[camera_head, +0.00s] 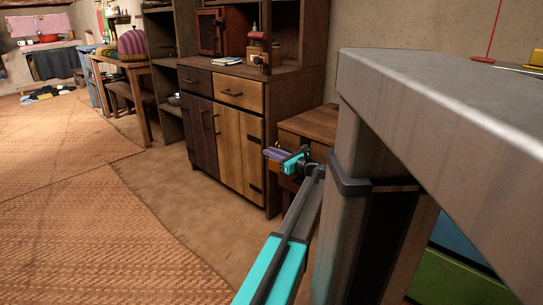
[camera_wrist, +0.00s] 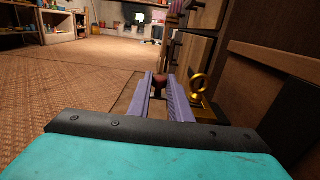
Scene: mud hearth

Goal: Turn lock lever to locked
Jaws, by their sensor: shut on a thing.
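My gripper (camera_wrist: 159,78) has two purple fingers, which reach forward in the wrist view. They are shut on a small dark red knob (camera_wrist: 157,88), which looks like the end of the lock lever. The rest of the lever is hidden by the fingers. A gold ring (camera_wrist: 199,88) on a brass-coloured base stands just right of the fingers, apart from them. In the head view my gripper (camera_head: 276,154) is beside a low wooden cabinet (camera_head: 310,122); the lever cannot be made out there.
A grey tabletop (camera_head: 440,95) fills the right of the head view, close to my arm. A wooden cupboard (camera_head: 238,118) with shut doors stands behind my gripper. Woven mats (camera_head: 95,235) cover the open floor at left. A dark wooden panel (camera_wrist: 270,85) rises close on the right in the wrist view.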

